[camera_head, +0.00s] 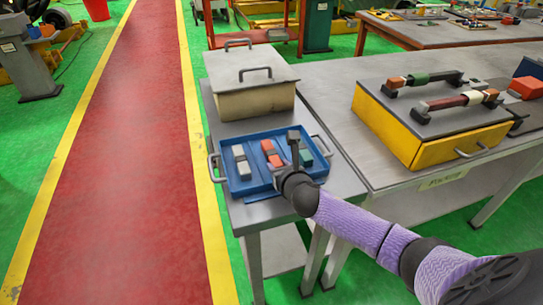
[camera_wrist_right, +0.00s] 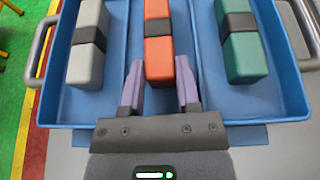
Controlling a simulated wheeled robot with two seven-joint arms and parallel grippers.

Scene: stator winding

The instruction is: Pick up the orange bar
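The orange bar (camera_head: 268,146) with a dark band around its middle lies in the middle compartment of a blue tray (camera_head: 263,188). In the right wrist view the orange bar (camera_wrist_right: 158,62) points away from me. My right gripper (camera_wrist_right: 160,74) is open, with one purple finger on each side of the bar's near end. Narrow gaps seem to separate the fingers from the bar; how deep they reach is unclear. In the head view my right gripper (camera_head: 294,150) is over the tray and partly hides its right side. My left gripper is not in view.
A grey bar (camera_wrist_right: 90,62) lies in the left compartment and a green bar (camera_wrist_right: 243,58) in the right one. Divider walls and the tray's side handles are close by. A lidded box (camera_head: 250,100) stands behind the tray; a yellow case (camera_head: 400,135) is on the right table.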

